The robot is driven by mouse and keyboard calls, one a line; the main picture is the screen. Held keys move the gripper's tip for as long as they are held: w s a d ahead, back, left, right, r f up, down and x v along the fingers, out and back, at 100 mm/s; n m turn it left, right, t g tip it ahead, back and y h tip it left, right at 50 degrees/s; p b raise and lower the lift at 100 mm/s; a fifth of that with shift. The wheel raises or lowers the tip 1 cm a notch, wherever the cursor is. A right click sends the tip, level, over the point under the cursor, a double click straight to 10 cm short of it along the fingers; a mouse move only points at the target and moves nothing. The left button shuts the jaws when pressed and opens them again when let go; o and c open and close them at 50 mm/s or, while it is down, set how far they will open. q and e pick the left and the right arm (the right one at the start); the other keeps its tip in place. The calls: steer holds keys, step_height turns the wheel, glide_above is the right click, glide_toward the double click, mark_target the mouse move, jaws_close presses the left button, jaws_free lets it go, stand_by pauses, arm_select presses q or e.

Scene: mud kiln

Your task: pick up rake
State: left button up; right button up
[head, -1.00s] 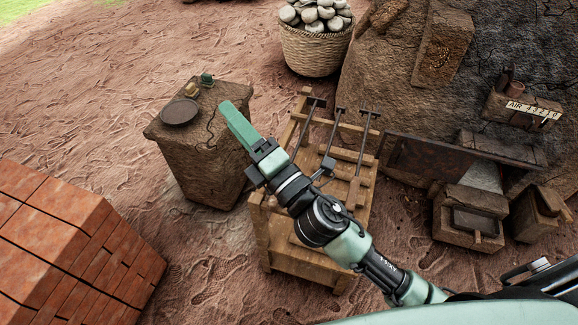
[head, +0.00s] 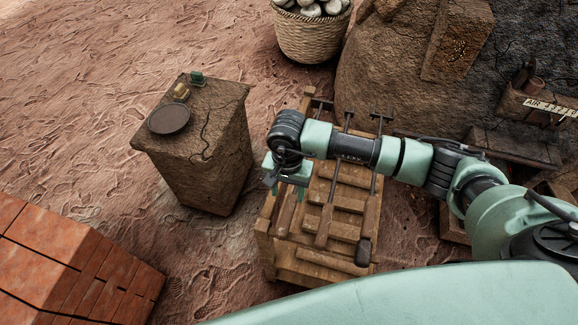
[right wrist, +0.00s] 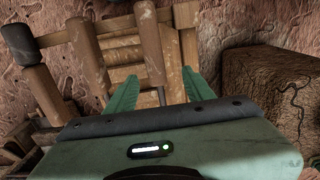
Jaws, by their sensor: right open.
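Several long-handled tools with dark iron T-shaped heads lean in a wooden rack (head: 262,245); I cannot tell for sure which one is the rake. The leftmost tool has a wooden handle (head: 285,214), which lies just below my right gripper (head: 286,188). My right arm hides the middle of this tool. In the right wrist view my right gripper (right wrist: 160,88) is open and empty, with a wooden handle (right wrist: 150,45) showing beyond and between its fingers. It appears apart from the handle. My left gripper is not in view.
A clay pedestal (head: 205,150) with a dark round plate (head: 169,119) and small items stands left of the rack. A brick stack (head: 60,255) is at lower left. A basket of stones (head: 312,38) and the mud kiln (head: 400,75) are behind. Bare ground lies between.

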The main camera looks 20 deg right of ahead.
mark_target(289, 205)
steer(key=shift+d+f, duration=0.1)
steer(key=shift+f, duration=0.25)
steer(key=f, duration=0.1)
steer(key=s+f+p, duration=0.1)
steer(key=f, duration=0.1)
steer(key=shift+s+f+p, duration=0.2)
steer(key=shift+s+p, duration=0.15)
steer(key=shift+w+f, duration=0.2)
steer(key=shift+f, duration=1.25)
jaws_close()
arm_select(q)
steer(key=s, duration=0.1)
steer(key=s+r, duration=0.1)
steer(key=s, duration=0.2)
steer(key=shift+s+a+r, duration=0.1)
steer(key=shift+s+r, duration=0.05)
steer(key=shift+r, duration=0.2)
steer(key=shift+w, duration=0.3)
arm_select(e)
steer(key=shift+w+r, duration=0.1)
steer(key=shift+w, duration=0.05)
